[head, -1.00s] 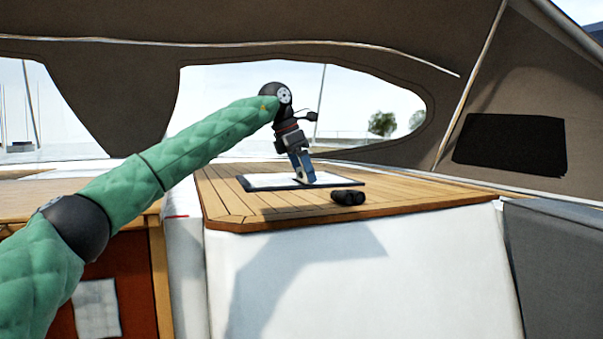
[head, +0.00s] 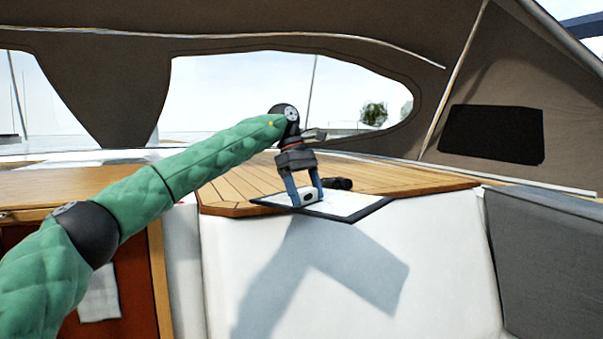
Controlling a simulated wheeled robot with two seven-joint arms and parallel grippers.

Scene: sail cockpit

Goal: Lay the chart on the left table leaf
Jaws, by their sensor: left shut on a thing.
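The chart (head: 350,205) is a flat white sheet with a dark border. It overhangs the front edge of a slatted wooden top (head: 228,190) in the middle of the head view, turned so that one corner points toward me. The chart's far part is partly hidden behind the gripper. My right gripper is not in view. I cannot tell which surface is the left table leaf.
Small black binoculars (head: 339,183) lie on the wooden top just behind the chart. Another wooden surface (head: 75,183) lies at the left, past a gap. A white wall (head: 440,260) drops below the wooden top. A grey padded block (head: 545,255) stands at the right.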

